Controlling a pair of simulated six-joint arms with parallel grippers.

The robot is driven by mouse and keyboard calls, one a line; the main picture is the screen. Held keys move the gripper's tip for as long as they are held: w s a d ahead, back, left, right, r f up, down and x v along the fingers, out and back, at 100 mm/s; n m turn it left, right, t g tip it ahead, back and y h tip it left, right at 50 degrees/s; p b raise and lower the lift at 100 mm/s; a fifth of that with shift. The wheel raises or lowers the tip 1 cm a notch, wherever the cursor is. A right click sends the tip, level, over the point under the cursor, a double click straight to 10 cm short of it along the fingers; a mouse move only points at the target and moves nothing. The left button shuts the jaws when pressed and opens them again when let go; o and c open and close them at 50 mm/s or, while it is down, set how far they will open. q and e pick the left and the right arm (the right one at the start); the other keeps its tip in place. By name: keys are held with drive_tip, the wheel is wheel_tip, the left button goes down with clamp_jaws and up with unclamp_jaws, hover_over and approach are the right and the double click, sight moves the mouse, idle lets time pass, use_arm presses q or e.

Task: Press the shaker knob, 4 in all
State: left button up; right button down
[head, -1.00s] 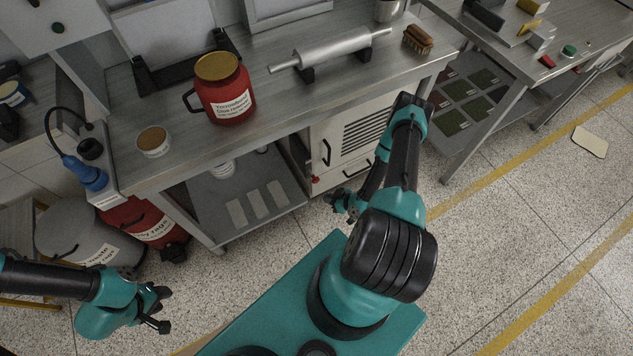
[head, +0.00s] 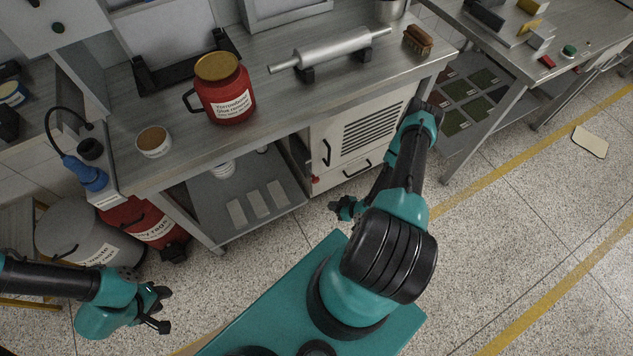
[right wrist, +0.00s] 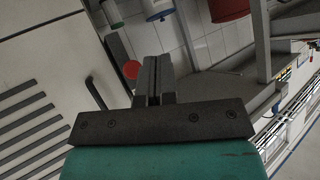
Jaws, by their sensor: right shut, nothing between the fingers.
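No part is clearly recognisable as the shaker knob. A blue device (head: 88,175) with a cable and a round black cup-like part (head: 90,149) stands at the bench's left end; I cannot tell whether it is the shaker. My right gripper (head: 346,208) is over the floor in front of the cabinet, well away from that device. In the right wrist view its fingers (right wrist: 154,78) are shut with nothing between them. A small red disc (right wrist: 131,69) shows beside them there. My left gripper (head: 160,311) is open and empty at the lower left, over the floor.
The bench (head: 285,95) carries a red jar (head: 228,98), a small white tub (head: 154,142), a metal roller (head: 330,50) and a brush (head: 418,40). Below are a white cabinet (head: 350,138) and a low shelf (head: 222,205).

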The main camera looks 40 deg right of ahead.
sight(317, 182)
drive_tip(key=shift+w, duration=0.1)
drive_tip(key=w+d, duration=0.2)
drive_tip(key=w, duration=0.6)
drive_tip(key=shift+w, duration=0.2)
drive_tip(key=shift+w+d, duration=0.1)
drive_tip(key=shift+w, duration=0.05)
idle(2.0)
drive_tip(key=shift+w+d, duration=0.1)
drive_tip(key=shift+w, duration=0.15)
drive_tip(key=shift+w+d, duration=0.2)
drive_tip(key=shift+w, duration=0.55)
drive_tip(key=shift+w+d, duration=0.15)
drive_tip(key=shift+w, duration=0.55)
idle(2.1)
drive_tip(key=shift+s, duration=0.1)
drive_tip(key=shift+s+a, duration=0.25)
drive_tip(key=shift+s, duration=0.65)
drive_tip(key=shift+s+a, duration=0.2)
drive_tip(key=shift+s, duration=0.7)
